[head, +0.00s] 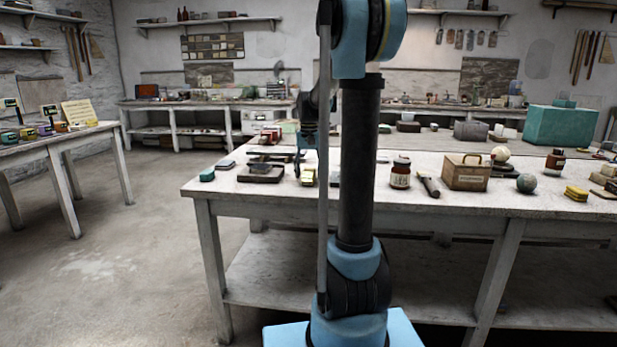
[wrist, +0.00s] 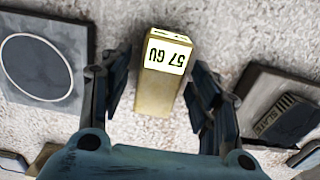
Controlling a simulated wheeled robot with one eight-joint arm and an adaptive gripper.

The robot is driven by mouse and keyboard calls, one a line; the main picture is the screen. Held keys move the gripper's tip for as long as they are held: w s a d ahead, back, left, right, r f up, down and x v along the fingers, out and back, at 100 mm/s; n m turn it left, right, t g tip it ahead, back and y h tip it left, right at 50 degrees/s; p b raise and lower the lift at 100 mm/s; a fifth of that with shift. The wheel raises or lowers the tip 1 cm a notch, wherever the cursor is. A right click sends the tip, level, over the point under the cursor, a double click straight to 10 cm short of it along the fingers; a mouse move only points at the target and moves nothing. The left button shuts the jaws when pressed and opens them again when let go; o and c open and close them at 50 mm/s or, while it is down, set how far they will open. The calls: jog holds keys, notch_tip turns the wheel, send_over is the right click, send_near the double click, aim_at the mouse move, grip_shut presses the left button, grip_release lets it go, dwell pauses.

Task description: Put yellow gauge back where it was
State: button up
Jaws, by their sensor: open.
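A yellow block, which looks like the yellow gauge (wrist: 155,95), stands on the pale tabletop with a lit label on its top that seems to read "57 GU" upside down. My gripper (wrist: 158,88) is open, one finger on each side of the block, with gaps between. In the head view the yellow gauge (head: 308,178) is near the left end of the middle table, just below my gripper (head: 301,163). Where the gauge stood before cannot be told from these frames.
A dark plate with a pale circle (wrist: 38,68) lies left of the gauge, and a dark slate block (wrist: 283,108) lies right. A jar (head: 400,174), a wooden box (head: 467,173) and a yellow block (head: 576,193) stand further right. The left table (head: 88,136) holds several coloured items.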

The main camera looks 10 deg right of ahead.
aim_at(309, 171)
notch_tip(309, 171, up, 11)
jog(key=shift+f, duration=0.15)
jog(key=s+f+n, duration=0.1)
jog(key=s+f, duration=0.7)
jog(key=s, duration=0.3)
jog(key=s+f+n+t, duration=0.1)
jog(key=s+f, duration=0.6)
jog(key=s, duration=0.5)
jog(key=s+f+n+t, duration=0.1)
jog(key=s+f, duration=0.7)
jog(key=s, duration=0.4)
jog(key=shift+f+n, duration=0.3)
jog(key=shift+n, duration=0.1)
jog(key=shift+w, duration=0.1)
